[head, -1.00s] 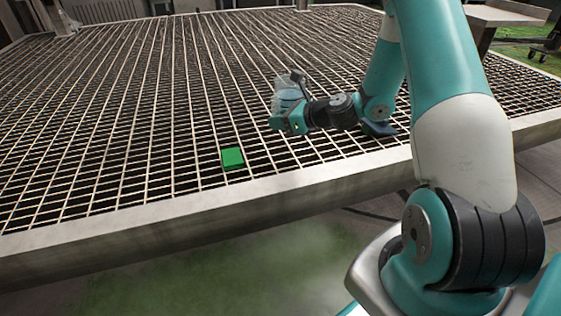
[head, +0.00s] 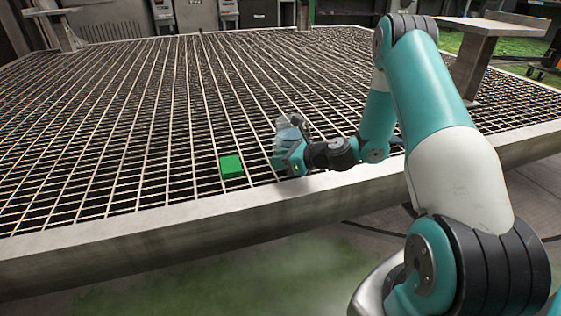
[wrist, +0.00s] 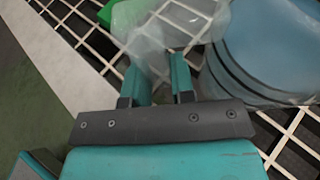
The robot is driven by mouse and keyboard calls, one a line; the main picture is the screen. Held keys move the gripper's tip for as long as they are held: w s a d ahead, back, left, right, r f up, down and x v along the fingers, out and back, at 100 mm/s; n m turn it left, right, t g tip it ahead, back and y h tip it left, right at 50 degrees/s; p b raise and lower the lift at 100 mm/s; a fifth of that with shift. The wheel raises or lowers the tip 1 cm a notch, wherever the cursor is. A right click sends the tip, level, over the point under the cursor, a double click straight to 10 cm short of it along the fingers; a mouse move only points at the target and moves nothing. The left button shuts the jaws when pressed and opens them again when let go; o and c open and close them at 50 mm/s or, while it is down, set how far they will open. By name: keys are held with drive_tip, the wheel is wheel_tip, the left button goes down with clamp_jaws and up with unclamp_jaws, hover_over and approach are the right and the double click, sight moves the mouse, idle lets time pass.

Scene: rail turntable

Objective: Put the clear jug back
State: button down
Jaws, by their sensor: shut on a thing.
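The clear jug (head: 288,130) is see-through with a bluish tint, near the front edge of the grating in the head view. In the wrist view its bluish body (wrist: 272,45) fills the upper right, with a clear, handle-like part (wrist: 165,35) at the fingertips. My gripper (head: 290,157) is shut on the jug from the near side; its two teal fingers also show in the wrist view (wrist: 166,70). The jug's lower part is partly hidden behind my gripper, so I cannot tell whether it touches the grating. A green block (head: 231,166) lies just left of my gripper.
The large metal grating (head: 130,110) has a raised pale rim (head: 150,228) along its front. Much of the grating left of and behind the jug is bare. A metal stand (head: 478,55) rises at the far right.

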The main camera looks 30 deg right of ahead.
drive_tip(key=shift+f, duration=0.1)
drive_tip(key=c, duration=1)
unclamp_jaws()
drive_tip(key=shift+o, duration=0.2)
